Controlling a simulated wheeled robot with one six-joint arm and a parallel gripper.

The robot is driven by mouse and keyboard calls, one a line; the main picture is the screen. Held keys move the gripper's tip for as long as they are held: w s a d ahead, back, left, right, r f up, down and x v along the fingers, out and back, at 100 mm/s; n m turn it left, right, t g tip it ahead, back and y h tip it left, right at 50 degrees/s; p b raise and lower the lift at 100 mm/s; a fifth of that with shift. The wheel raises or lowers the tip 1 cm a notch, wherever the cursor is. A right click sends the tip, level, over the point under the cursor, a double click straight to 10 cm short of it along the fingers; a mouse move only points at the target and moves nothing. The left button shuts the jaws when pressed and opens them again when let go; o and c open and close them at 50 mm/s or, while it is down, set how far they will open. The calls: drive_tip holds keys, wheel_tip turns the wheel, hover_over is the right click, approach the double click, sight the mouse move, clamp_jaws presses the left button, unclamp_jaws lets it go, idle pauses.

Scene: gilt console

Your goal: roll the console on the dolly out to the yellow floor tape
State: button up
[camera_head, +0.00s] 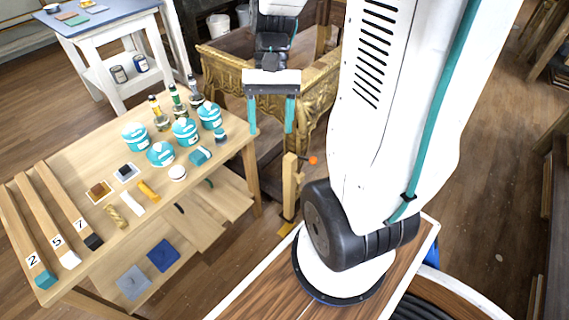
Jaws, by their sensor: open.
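The gilt console (226,70), with carved golden sides, stands beyond the workbench at the top centre. My gripper (271,130) hangs in front of it in the picture, open, with its two teal fingers apart and nothing between them. The gripper and my arm hide part of the console. A pale wooden post (291,185) stands below the gripper, with an orange ball (313,160) beside it; I cannot tell whether these belong to the dolly. The dolly itself is not clearly visible. A short piece of yellow floor tape (285,229) shows near the foot of the post.
A wooden workbench (100,165) on the left holds teal tubs (160,153), bottles (176,100) and numbered sticks (68,207). A white-framed table (106,40) stands behind it. Brown floor (475,180) is open to the right of my arm. Dark furniture (553,210) lines the right edge.

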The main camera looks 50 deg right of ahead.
drive_tip(key=w+d+f+m+t+y, duration=0.1)
drive_tip(key=w+d+f+m+y, duration=0.4)
drive_tip(key=f, duration=0.5)
drive_tip(key=m+t+h, duration=0.8)
drive_tip(key=m+t, duration=1.3)
drive_tip(key=m, duration=0.3)
approach(303, 178)
drive_tip(key=w, duration=0.5)
drive_tip(key=shift+w+a+r, duration=0.2)
drive_tip(key=shift+a, duration=0.2)
drive_tip(key=w, duration=0.6)
drive_tip(key=shift+a, duration=0.15)
drive_tip(key=shift+w, duration=0.8)
